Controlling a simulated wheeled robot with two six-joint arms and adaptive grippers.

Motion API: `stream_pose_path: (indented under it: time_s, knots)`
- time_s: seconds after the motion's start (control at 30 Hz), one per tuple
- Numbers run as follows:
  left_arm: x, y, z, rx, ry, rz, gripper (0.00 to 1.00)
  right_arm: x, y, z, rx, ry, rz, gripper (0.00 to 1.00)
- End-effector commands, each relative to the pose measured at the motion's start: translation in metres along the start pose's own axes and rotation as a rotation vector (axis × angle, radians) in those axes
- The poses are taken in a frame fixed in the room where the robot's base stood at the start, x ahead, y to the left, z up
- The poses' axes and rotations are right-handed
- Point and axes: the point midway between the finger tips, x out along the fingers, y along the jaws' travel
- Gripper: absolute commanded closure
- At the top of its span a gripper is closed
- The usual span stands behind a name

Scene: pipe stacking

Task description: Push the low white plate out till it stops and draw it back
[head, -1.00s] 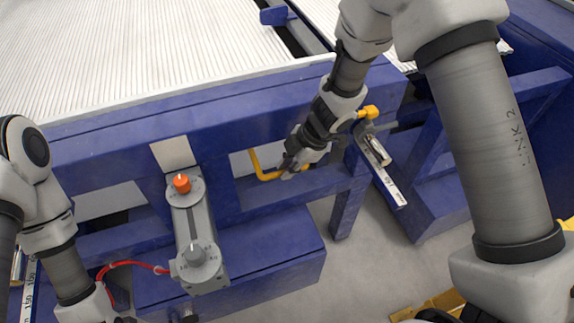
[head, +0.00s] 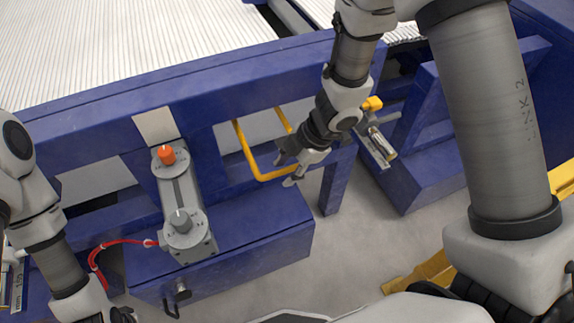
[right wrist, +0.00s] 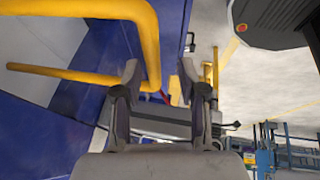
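A yellow U-shaped handle (head: 262,172) sticks out through an opening in the blue frame. A pale panel (head: 258,128) shows behind it; I cannot tell whether this is the low white plate or how it joins the handle. My right gripper (head: 287,171) is at the handle's outer bar, its fingers apart. In the right wrist view the handle's bar (right wrist: 151,55) runs down between the open fingers (right wrist: 155,90), with clearance visible; contact cannot be told. My left arm is at the left edge, its fingers out of clear view.
A grey device with an orange knob (head: 167,155) stands left of the handle, with a red cable (head: 110,247). A blue box (head: 250,238) lies below. A small white square (head: 156,126) is on the frame. A metal fitting with a yellow end (head: 373,104) is right of my gripper.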

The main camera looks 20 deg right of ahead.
Motion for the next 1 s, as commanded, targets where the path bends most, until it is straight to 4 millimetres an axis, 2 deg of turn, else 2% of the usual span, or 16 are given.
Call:
stream_pose_path:
  time_s: [0.13,0.23,0.5,0.7,0.83,1.0]
  knots:
    - [0.000,0.000,0.000,0.000,0.000,0.000,1.00,-0.002,0.001,0.000,0.001,0.000,0.002,0.59]
    - [0.000,0.000,0.000,0.000,0.000,0.000,1.00,-0.013,0.002,0.000,0.002,0.001,0.005,0.59]
    - [0.000,0.000,0.000,0.000,0.000,0.000,1.00,-0.069,0.001,-0.001,0.000,0.003,0.007,0.59]
    - [0.000,0.000,0.000,0.000,0.000,0.000,1.00,-0.103,0.000,-0.001,-0.002,0.003,0.007,0.59]
    - [0.000,0.000,0.000,0.000,0.000,0.000,1.00,-0.116,-0.001,-0.001,-0.002,0.002,0.004,0.59]
    - [0.000,0.000,0.000,0.000,0.000,0.000,1.00,-0.121,-0.001,-0.001,-0.001,-0.001,0.002,0.59]
